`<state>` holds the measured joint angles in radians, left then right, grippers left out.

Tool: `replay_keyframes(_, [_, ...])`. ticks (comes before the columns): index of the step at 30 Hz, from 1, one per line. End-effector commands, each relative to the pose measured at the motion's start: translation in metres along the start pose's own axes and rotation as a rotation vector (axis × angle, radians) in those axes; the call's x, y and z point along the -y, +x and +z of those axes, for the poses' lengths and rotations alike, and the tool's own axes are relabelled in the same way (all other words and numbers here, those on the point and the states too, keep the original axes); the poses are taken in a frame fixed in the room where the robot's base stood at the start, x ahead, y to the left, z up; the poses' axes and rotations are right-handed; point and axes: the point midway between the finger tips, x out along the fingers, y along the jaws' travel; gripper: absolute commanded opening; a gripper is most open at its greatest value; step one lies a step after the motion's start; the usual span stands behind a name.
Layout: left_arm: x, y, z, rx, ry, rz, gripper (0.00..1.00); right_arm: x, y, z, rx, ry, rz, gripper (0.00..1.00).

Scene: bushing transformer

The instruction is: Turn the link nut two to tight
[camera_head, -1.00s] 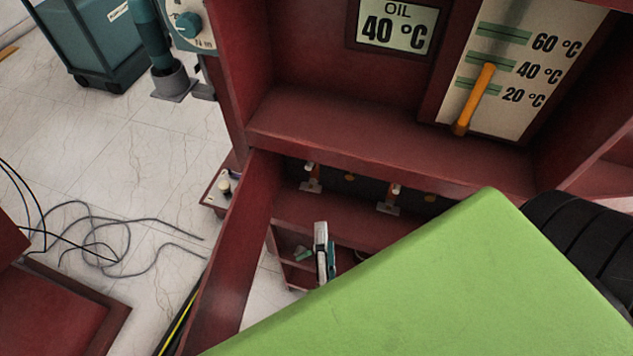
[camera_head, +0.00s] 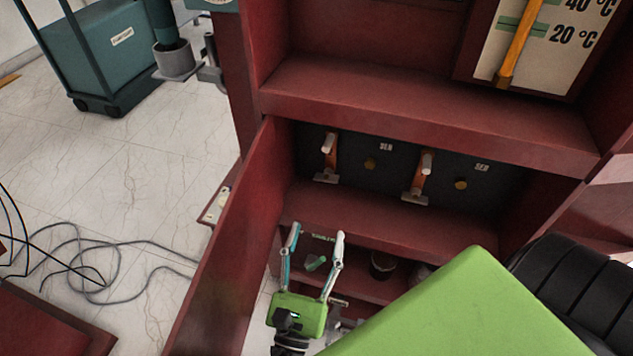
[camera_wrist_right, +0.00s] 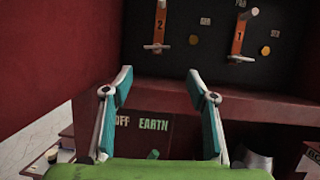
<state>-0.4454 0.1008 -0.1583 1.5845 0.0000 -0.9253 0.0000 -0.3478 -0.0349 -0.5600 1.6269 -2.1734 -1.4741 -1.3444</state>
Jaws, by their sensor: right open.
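The link marked 2 is an orange upright strip on the dark back panel, on the left in the head view (camera_head: 330,157) and in the right wrist view (camera_wrist_right: 159,27). It has a pale pin at its top and a metal piece at its foot; I cannot tell which part is the nut. A brass knob (camera_head: 370,163) sits to its right. My right gripper (camera_head: 317,233) is open and empty, below and in front of this link, apart from it. Its spread fingers also show in the right wrist view (camera_wrist_right: 160,74). My left gripper is not in view.
The link marked 1 (camera_head: 422,178) stands to the right, with another brass knob (camera_head: 460,184). A red shelf edge (camera_head: 420,120) overhangs the recess and a red side wall (camera_head: 235,235) bounds it at left. Cables (camera_head: 100,265) lie on the floor.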

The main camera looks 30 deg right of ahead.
Motion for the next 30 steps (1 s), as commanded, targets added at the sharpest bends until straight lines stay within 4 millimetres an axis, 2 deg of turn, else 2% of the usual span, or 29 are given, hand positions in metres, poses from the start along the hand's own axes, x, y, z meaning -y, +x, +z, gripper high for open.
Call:
replay_keyframes(4, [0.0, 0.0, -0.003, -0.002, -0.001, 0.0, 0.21, -0.004, -0.001, 0.002, 0.035, -0.083, -0.007, 0.53])
replay_keyframes(8, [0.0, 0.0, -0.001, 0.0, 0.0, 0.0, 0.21, -0.004, 0.01, 0.004, 0.04, -0.093, -0.007, 0.53])
replay_keyframes(11, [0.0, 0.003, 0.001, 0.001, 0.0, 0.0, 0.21, -0.004, 0.025, 0.006, 0.041, -0.091, -0.007, 0.53])
replay_keyframes(21, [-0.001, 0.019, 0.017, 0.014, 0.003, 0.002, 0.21, -0.004, 0.097, 0.008, 0.04, -0.09, -0.006, 0.53])
replay_keyframes(25, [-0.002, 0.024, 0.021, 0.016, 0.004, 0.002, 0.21, -0.004, 0.118, 0.009, 0.039, -0.089, -0.005, 0.53])
replay_keyframes(30, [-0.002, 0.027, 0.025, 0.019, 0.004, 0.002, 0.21, -0.004, 0.133, 0.008, 0.037, -0.09, -0.005, 0.53])
